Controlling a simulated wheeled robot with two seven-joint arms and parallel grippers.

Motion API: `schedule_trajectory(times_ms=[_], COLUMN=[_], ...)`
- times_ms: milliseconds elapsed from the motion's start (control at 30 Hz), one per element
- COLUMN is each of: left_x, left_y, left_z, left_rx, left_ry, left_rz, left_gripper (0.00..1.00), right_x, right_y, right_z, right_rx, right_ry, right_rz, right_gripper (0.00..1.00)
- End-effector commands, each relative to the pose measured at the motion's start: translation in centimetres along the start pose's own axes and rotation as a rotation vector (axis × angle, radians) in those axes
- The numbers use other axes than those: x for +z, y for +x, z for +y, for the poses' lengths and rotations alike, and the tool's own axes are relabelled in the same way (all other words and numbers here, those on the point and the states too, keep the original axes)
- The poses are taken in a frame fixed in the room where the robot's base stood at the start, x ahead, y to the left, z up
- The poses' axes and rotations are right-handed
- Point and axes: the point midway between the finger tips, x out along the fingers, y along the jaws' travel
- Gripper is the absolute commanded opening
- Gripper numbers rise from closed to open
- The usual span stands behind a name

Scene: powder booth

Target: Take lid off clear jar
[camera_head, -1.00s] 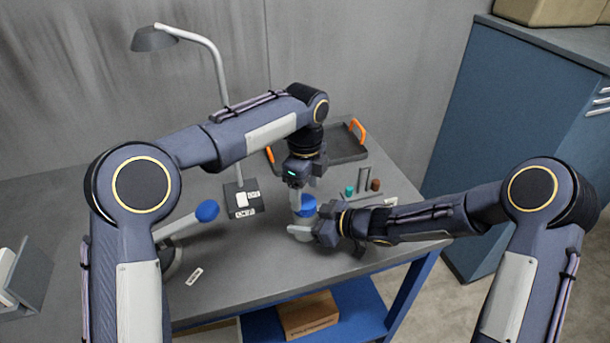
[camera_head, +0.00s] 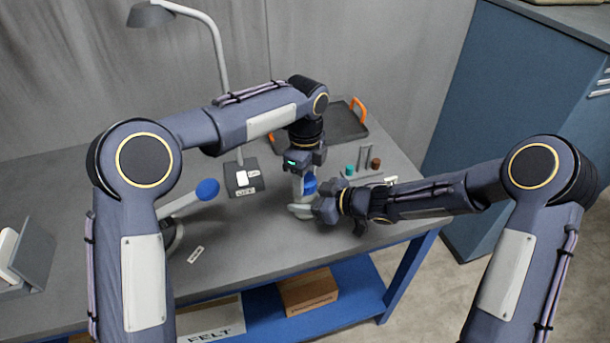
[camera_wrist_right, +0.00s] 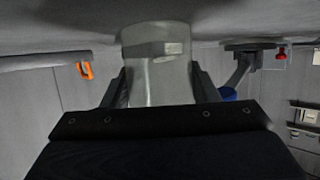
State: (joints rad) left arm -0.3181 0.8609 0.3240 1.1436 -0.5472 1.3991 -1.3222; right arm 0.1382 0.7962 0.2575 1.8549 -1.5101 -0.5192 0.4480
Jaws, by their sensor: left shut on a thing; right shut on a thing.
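The clear jar (camera_head: 300,211) stands on the grey bench. In the right wrist view the jar (camera_wrist_right: 158,62) shows large and pale between my right gripper's two fingers. My right gripper (camera_head: 318,209) comes in from the right side and is shut on the jar. My left gripper (camera_head: 301,178) points down from above and is shut on the blue lid (camera_head: 309,186) above the jar. The fingers partly hide the lid, and I cannot tell whether it still touches the jar. The lid is not clearly seen in the right wrist view.
A dark tray (camera_head: 345,138) with orange handles lies behind the grippers. Small teal and brown pieces (camera_head: 375,163) stand right of the jar. A blue-ended grey arm (camera_head: 207,190) and a lamp (camera_head: 152,15) stand left. The bench front left is mostly clear.

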Motion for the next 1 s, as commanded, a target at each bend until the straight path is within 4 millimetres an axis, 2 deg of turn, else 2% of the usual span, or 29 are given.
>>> schedule_trajectory(times_ms=[133, 400, 500, 833, 867, 1000], left_x=[0.01, 0.03, 0.02, 0.06, 0.06, 0.05], left_y=[-0.06, -0.11, -0.13, -0.13, -0.13, -0.12], left_z=[-0.06, -0.07, -0.08, -0.09, -0.09, -0.07], left_rx=[-0.003, -0.004, -0.005, -0.005, -0.005, -0.004], left_ry=[-0.14, -0.716, -0.835, -0.879, -0.879, -0.878], left_rz=[-0.002, -0.001, 0.0, 0.002, 0.002, 0.001], left_gripper=[0.2, 0.2, 0.2, 0.2, 0.5, 0.68], right_x=[-0.03, -0.03, -0.03, -0.04, -0.04, -0.03], right_y=[0.02, 0.03, 0.03, 0.04, 0.04, 0.03], right_z=[-0.07, -0.11, -0.11, -0.15, -0.15, -0.12], right_rx=[-0.002, -0.003, -0.003, -0.004, -0.004, -0.003], right_ry=[-0.002, -0.002, -0.002, -0.002, -0.002, -0.002], right_rz=[0.001, 0.001, 0.001, 0.001, 0.001, 0.001], right_gripper=[0.0, 0.0, 0.0, 0.0, 0.0, 0.0])
